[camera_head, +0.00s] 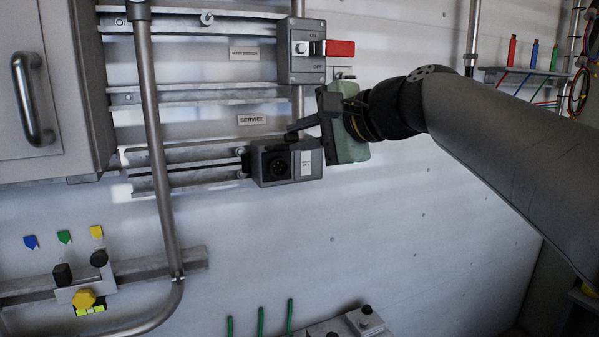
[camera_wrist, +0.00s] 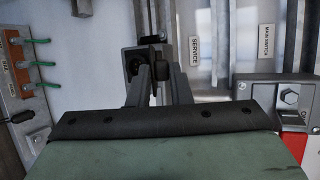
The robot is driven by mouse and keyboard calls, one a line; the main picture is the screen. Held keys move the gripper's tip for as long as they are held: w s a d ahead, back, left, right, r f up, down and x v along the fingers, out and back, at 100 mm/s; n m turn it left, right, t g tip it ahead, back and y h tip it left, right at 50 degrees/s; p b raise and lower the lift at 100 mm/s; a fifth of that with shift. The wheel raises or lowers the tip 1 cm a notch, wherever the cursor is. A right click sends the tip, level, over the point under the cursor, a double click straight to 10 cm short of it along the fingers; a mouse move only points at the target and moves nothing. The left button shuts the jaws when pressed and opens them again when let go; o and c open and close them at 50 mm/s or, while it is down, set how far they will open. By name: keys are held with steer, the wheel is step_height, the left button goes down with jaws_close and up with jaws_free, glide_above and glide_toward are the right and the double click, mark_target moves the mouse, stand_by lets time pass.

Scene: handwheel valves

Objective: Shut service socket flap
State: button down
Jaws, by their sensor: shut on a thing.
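The grey service socket box (camera_head: 303,172) is on the wall rail below the SERVICE label (camera_head: 252,119). Its round black socket (camera_head: 279,168) shows uncovered at the front, so the flap stands open. The dark flap (camera_head: 291,138) is at the top of the box, small and partly hidden by my fingers. My gripper (camera_head: 294,129) reaches in from the right, its fingers closed on the flap at its edge. In the wrist view my fingers (camera_wrist: 155,72) converge in front of the socket box (camera_wrist: 131,62); the exact grip is hard to make out there.
A vertical pipe (camera_head: 155,130) and a cabinet (camera_head: 50,90) are to the left. The wall below the box is clear.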

step_height(320, 180, down, 6)
steer(key=n+t+y+b, duration=0.3)
steer(key=t+y+b, duration=0.2)
steer(key=b, duration=1.9)
steer(key=shift+s+d, duration=0.2)
steer(key=shift+s, duration=0.15)
steer(key=shift+f, duration=0.1)
steer(key=shift+b, duration=0.55)
steer(key=c, duration=1.4)
jaws_free()
